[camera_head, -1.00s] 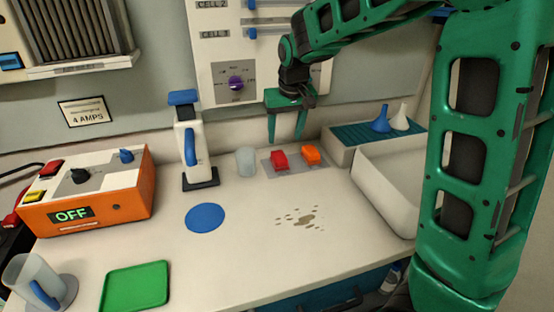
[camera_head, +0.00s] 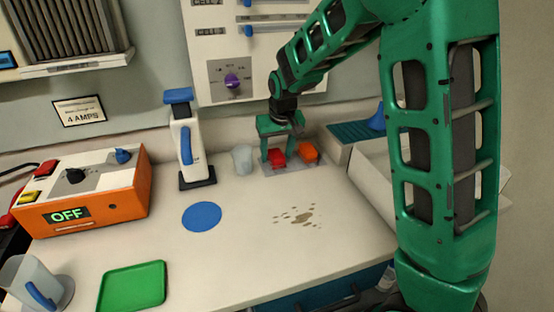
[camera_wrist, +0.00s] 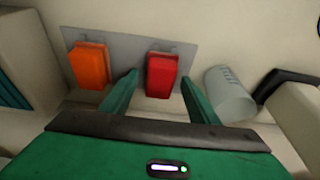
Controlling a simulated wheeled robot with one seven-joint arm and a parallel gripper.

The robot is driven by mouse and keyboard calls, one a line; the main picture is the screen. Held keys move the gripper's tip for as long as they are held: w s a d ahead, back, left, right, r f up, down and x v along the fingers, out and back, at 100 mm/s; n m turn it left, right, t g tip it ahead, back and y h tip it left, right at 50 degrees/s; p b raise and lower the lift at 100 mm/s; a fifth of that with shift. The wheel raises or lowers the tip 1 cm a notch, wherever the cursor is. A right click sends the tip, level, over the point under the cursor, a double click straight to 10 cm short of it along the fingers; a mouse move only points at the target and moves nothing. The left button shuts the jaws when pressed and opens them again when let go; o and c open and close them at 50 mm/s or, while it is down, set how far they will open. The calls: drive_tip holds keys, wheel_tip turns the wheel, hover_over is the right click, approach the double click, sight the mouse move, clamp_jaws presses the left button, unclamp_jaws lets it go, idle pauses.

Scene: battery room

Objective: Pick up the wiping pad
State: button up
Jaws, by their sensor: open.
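A red block (camera_head: 277,158) and an orange block (camera_head: 308,152) sit side by side on a grey plate (camera_head: 290,169) at the back of the counter. I cannot tell from their look which is the wiping pad. My gripper (camera_head: 278,150) points down over the red block, open and empty. In the wrist view the red block (camera_wrist: 162,74) lies between my two fingertips (camera_wrist: 159,78), with a gap on each side. The orange block (camera_wrist: 89,66) is outside the left finger there. Brown spots (camera_head: 303,217) mark the counter in front.
A translucent cup (camera_head: 243,160) stands just left of the plate; it also shows in the wrist view (camera_wrist: 230,97). A white bottle with a blue handle (camera_head: 187,140) stands farther left. A white bin (camera_head: 372,185) is at right. The counter's middle is clear around a blue disc (camera_head: 202,216).

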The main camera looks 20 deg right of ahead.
sight(275, 151)
drive_tip(key=c, duration=1)
drive_tip(key=shift+c, duration=0.2)
drive_tip(key=shift+r, duration=0.15)
drive_tip(key=shift+r, duration=0.25)
wheel_tip(275, 151, up, 3)
drive_tip(key=shift+w+r, duration=0.1)
drive_tip(key=shift+r, duration=0.05)
drive_tip(key=s+a+r, duration=0.4)
drive_tip(key=a+r, duration=0.3)
drive_tip(key=a, duration=0.4)
drive_tip(key=shift+s, duration=0.15)
